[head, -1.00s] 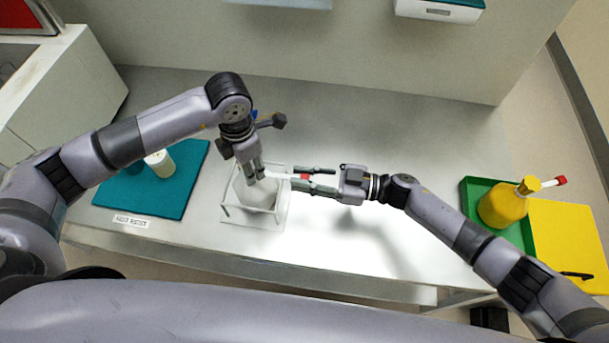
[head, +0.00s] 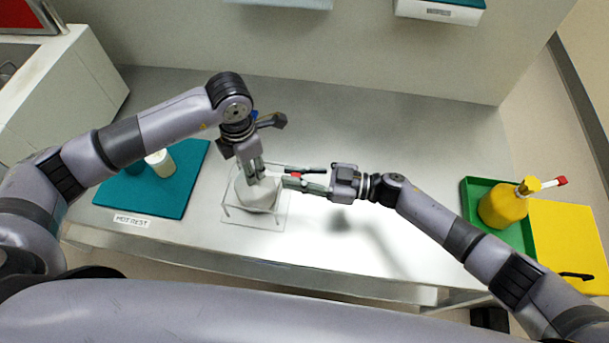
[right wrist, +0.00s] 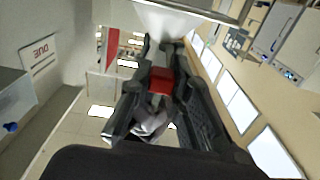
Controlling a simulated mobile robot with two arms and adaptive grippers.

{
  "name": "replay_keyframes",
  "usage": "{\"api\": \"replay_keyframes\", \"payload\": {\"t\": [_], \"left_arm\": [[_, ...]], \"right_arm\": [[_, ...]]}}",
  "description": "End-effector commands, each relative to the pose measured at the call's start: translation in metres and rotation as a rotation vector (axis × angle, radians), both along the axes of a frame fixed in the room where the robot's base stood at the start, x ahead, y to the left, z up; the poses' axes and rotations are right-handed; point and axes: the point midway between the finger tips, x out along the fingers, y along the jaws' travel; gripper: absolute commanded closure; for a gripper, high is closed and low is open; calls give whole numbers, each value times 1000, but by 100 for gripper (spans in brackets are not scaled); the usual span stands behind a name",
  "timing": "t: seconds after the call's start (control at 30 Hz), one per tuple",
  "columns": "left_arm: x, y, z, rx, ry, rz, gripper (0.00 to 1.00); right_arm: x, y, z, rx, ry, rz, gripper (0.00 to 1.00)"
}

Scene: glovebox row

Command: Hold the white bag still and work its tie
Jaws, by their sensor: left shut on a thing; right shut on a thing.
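The white bag (head: 257,196) sits inside a clear open frame (head: 284,207) on the bench. My left gripper (head: 257,177) points down and is shut on the top of the bag. My right gripper (head: 289,177) comes in level from the right, close beside the left one, and is shut on a small red piece (head: 296,174) that seems to be the tie's tab. In the right wrist view the red tab (right wrist: 160,80) shows between the fingers, with the white bag (right wrist: 175,22) just beyond. The tie's join to the bag is hidden by the fingers.
A teal mat (head: 180,198) with a white-lidded container (head: 159,162) lies at the left, behind a label. A green tray (head: 480,190) with a yellow bottle (head: 502,207) stands at the right, beside a yellow panel (head: 568,240). The bench between the frame and green tray is clear.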

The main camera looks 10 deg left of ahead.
Motion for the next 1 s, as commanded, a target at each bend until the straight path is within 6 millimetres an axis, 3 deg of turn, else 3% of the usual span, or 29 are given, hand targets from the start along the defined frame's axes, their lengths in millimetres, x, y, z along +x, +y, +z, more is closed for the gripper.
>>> {"api": "replay_keyframes", "payload": {"t": [0.1, 0.2, 0.47, 0.5, 0.8, 1.0], "left_arm": [[0, -1, 0, -2, 1, -2, 100], [-1, -2, 1, -5, 1, -4, 100], [-2, -7, 1, -16, 1, -10, 100], [-2, -7, 1, -16, 1, -10, 100], [-1, -3, 1, -6, 1, -4, 100], [0, -1, 1, -4, -1, -2, 100]], "right_arm": [[1, 21, 1, 0, -1, -2, 100], [0, 29, 0, 0, -1, -1, 100], [-2, 33, 1, 3, -1, 3, 100], [-2, 33, 1, 3, -1, 3, 82], [-1, 31, 1, 1, -1, 1, 62], [0, 30, 0, 0, -1, 0, 62]]}}
